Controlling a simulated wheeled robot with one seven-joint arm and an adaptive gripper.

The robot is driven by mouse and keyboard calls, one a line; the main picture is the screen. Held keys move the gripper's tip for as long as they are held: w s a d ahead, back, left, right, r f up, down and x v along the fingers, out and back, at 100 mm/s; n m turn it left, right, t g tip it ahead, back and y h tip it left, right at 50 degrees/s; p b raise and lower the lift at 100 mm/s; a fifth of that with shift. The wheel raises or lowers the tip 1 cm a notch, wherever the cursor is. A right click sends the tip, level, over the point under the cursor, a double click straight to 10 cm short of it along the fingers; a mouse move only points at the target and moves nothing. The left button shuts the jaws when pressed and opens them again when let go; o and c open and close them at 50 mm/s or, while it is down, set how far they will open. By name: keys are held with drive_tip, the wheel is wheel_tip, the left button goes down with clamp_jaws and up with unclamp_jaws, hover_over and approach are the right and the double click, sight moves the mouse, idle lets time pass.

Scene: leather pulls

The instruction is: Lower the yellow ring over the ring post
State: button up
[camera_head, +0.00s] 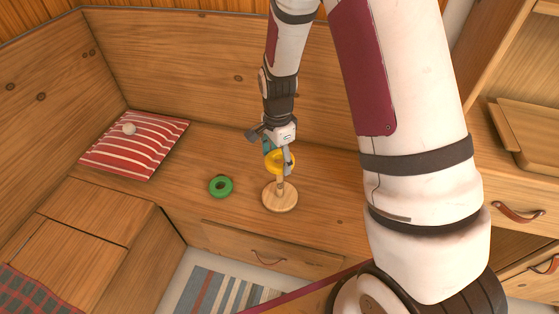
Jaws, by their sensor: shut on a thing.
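The yellow ring (280,167) is held in my gripper (280,158), which points down above the wooden bench. My gripper is shut on the ring. The ring post (280,199) is a light wooden peg on a round base, standing upright on the bench. The ring appears at the upper end of the post in the camera_head view. My gripper's finger and the ring cover the post's top, so I cannot tell whether the ring is around the post or only above it.
A green ring (220,186) lies on the bench (335,205) left of the post. Further left is a red striped cushion (134,144) with a small pale round thing (129,129) on it. The bench back rises behind; drawers (268,258) are below the front edge.

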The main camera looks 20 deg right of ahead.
drive_tip(key=b, duration=0.9)
hover_over(278, 195)
drive_tip(key=shift+w+d+f, duration=0.1)
drive_tip(key=shift+w+f, duration=0.05)
drive_tip(key=shift+f, duration=2.7)
drive_tip(key=shift+w+d+f, duration=0.1)
drive_tip(key=shift+w+f, duration=0.05)
drive_tip(key=shift+f, duration=2.65)
drive_tip(key=shift+f, duration=0.15)
drive_tip(key=shift+f+b, duration=0.75)
drive_tip(key=shift+f, duration=0.55)
drive_tip(key=o, duration=1.2)
wheel_tip(278, 195, up, 12)
